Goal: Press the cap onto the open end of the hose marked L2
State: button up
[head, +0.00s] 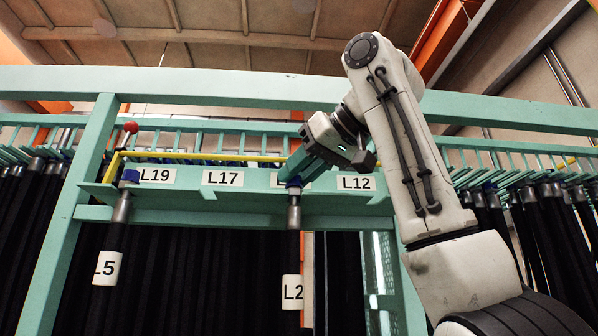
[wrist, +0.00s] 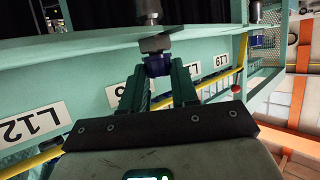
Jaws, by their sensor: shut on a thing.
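The hose marked L2 (head: 293,262) hangs upright in the middle of the head view, black with a white label and a metal end fitting (head: 294,214). A blue cap (head: 293,183) is at the top of that fitting. My gripper (head: 298,168) has dark green fingers that come down from the upper right onto the cap. In the wrist view the blue cap (wrist: 157,66) is between my fingertips (wrist: 160,74), against the grey collar of the fitting (wrist: 154,43). The gripper is shut on the cap. How far the cap is seated on the hose end cannot be told.
The hose marked L5 (head: 107,268) hangs to the left with a blue cap on top. A green rail (head: 240,197) carries plates L19 (head: 157,175), L17 (head: 222,178) and L12 (head: 356,183); my gripper partly hides another plate. A yellow bar (head: 200,156) runs behind. Several black hoses crowd both sides.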

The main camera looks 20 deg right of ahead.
jog(key=shift+f, duration=0.15)
jog(key=o, duration=1.1)
jog(key=shift+b+v, duration=0.95)
jog(key=shift+v, duration=4.4)
jog(key=shift+s+f, duration=0.1)
